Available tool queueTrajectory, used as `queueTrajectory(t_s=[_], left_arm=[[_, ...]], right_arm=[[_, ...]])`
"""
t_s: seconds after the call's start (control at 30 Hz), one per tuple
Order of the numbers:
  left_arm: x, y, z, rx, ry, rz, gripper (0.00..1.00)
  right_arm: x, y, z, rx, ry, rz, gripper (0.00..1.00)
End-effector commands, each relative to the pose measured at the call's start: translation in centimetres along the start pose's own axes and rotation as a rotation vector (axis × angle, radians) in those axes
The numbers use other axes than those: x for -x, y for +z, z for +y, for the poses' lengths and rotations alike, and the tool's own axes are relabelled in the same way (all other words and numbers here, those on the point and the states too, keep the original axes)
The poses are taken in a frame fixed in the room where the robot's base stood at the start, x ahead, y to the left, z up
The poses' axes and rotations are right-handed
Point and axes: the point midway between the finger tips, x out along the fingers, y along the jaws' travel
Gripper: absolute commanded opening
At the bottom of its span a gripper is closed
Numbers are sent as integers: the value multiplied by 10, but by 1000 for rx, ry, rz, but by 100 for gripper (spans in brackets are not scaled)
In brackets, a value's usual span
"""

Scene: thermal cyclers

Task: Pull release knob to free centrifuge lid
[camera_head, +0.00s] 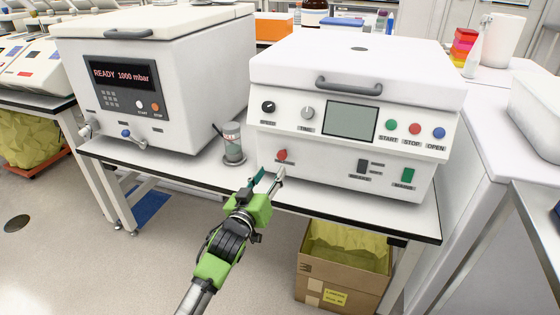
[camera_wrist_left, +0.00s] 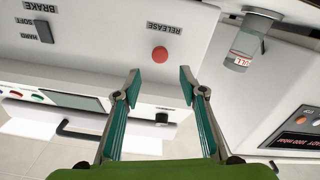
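The centrifuge (camera_head: 354,120) is the white box on the bench with a closed lid (camera_head: 350,70), a lid handle, dials, a grey screen and buttons. Its red release knob (camera_head: 282,155) sits low at the left of the front panel. In the left wrist view the knob (camera_wrist_left: 160,54), next to the upside-down word RELEASE, lies ahead of the gap between my fingertips. My left gripper (camera_head: 269,177) is open and empty just in front of the knob, apart from it. It also shows in the left wrist view (camera_wrist_left: 160,84). My right gripper is in neither view.
A small jar (camera_head: 233,142) with a red-marked label stands left of the centrifuge. A white vacuum unit (camera_head: 160,90) reading READY 1000 mbar stands further left. The bench's dark front edge (camera_head: 340,217) runs below my gripper. A cardboard box (camera_head: 340,275) with a yellow liner is underneath.

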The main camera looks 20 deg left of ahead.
Motion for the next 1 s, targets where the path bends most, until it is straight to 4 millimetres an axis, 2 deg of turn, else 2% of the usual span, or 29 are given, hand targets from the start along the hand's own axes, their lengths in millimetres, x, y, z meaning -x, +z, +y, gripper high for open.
queueTrajectory(t_s=[0.03,0.2,0.43,0.63,0.93,1.0], left_arm=[[-11,0,0,-1,1,2,38],[-44,1,-1,-2,-1,0,38],[-77,2,0,-1,0,0,38],[-88,1,0,-1,0,-1,38],[-90,1,0,0,0,-1,38],[-90,1,0,0,0,-1,20]], right_arm=[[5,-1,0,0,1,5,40],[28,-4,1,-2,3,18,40],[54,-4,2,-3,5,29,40],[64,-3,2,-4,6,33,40],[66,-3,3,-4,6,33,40],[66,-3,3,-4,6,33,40]])
